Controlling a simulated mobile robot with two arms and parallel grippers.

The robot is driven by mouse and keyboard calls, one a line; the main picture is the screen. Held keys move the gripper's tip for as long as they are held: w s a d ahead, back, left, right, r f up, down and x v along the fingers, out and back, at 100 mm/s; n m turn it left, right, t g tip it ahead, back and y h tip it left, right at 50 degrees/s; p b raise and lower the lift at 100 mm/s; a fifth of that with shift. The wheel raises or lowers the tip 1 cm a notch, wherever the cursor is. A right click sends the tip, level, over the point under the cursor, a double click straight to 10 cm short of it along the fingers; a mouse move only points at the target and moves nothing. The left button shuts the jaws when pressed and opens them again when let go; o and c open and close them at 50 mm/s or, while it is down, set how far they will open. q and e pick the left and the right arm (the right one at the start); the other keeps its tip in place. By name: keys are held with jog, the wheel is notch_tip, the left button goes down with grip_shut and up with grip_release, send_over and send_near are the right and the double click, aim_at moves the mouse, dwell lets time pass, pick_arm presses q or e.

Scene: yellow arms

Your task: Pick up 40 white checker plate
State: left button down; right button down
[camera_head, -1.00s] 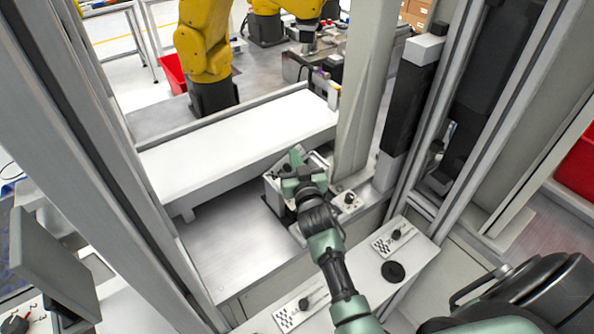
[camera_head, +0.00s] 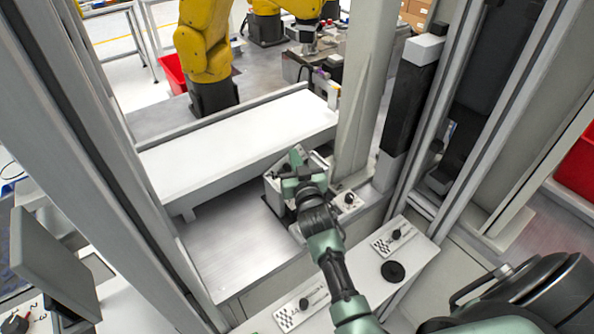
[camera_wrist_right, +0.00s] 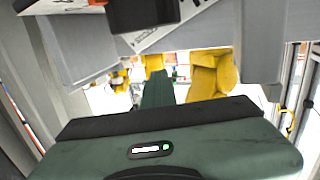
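Several white plates with black checker marks and a black knob show in the head view: one plate (camera_head: 289,320) at the bottom, another plate (camera_head: 382,247) right of my arm, and a third plate (camera_head: 352,207) close to my right wrist. My right gripper (camera_head: 293,170) reaches forward over a grey box-like fixture (camera_head: 272,190). Its fingertips are partly hidden, so I cannot tell whether it holds anything. The right wrist view shows a green finger (camera_wrist_right: 157,90) below a dark block (camera_wrist_right: 143,15) and a pale marked surface (camera_wrist_right: 178,30). My left gripper is not seen.
A white raised shelf (camera_head: 235,145) lies left of my right gripper, with a bare metal surface (camera_head: 235,245) below it. A grey post (camera_head: 362,100) stands right of the gripper. A yellow robot arm (camera_head: 205,45) stands behind the shelf. Tall frame profiles close in both sides.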

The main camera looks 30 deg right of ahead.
jog(key=c, duration=2.1)
grip_release()
jog(key=o, duration=0.9)
jog(key=shift+o, duration=0.2)
